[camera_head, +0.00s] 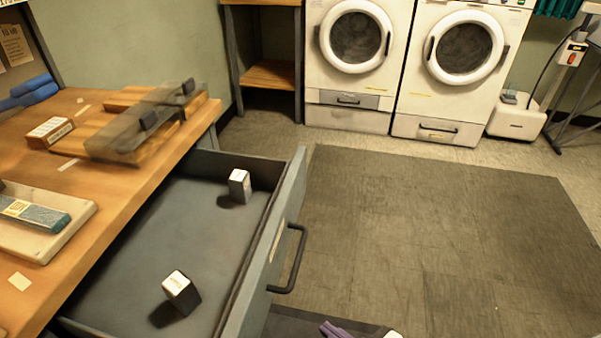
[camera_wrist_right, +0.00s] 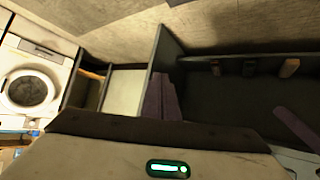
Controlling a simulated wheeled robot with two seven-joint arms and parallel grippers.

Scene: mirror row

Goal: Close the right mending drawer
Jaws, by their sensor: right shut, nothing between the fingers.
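One grey mending drawer (camera_head: 265,260) is pulled well out from under the wooden worktop in the head view. Its front panel has a dark bar handle (camera_head: 296,262) on the outer face. A small white-topped box (camera_head: 239,184) stands inside toward the far end, and another small box (camera_head: 181,291) stands nearer. My right gripper (camera_head: 336,329) shows only as purple fingertips at the bottom edge of the head view, right of the drawer front and apart from the handle. It is shut and empty. Purple finger parts also show in the right wrist view (camera_wrist_right: 160,97). My left gripper is out of view.
The worktop (camera_head: 170,160) carries a small box (camera_head: 50,132), a translucent piece (camera_head: 140,125) and a grey-blue item on a board (camera_head: 35,216). Two white washing machines (camera_head: 350,60) stand at the back. A dark floor mat (camera_head: 440,240) right of the drawer is clear.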

